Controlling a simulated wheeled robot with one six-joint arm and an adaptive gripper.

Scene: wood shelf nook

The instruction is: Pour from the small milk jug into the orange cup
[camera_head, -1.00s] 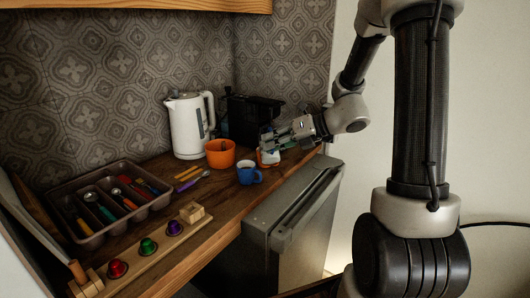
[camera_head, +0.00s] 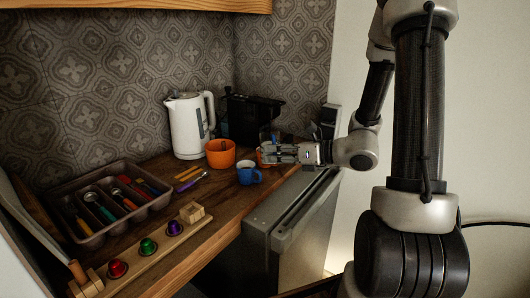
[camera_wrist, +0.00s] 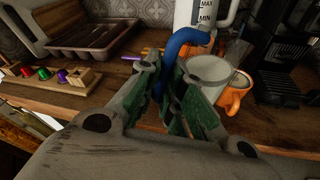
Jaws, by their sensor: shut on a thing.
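My gripper (camera_head: 275,153) reaches in from the right, low over the counter. In the wrist view my gripper (camera_wrist: 178,105) is closed around the blue handle of the small pale grey milk jug (camera_wrist: 208,68). The jug looks about upright; its contents cannot be made out. An orange cup (camera_head: 220,154) stands in front of the kettle. A second orange cup (camera_head: 260,158) shows partly behind my fingertips. An orange cup with a handle (camera_wrist: 233,101) stands close to the jug's right in the wrist view.
A white kettle (camera_head: 187,127) and black machine (camera_head: 248,113) stand behind. A cutlery tray (camera_head: 83,240) and wooden capsule holder (camera_head: 130,262) are at left.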

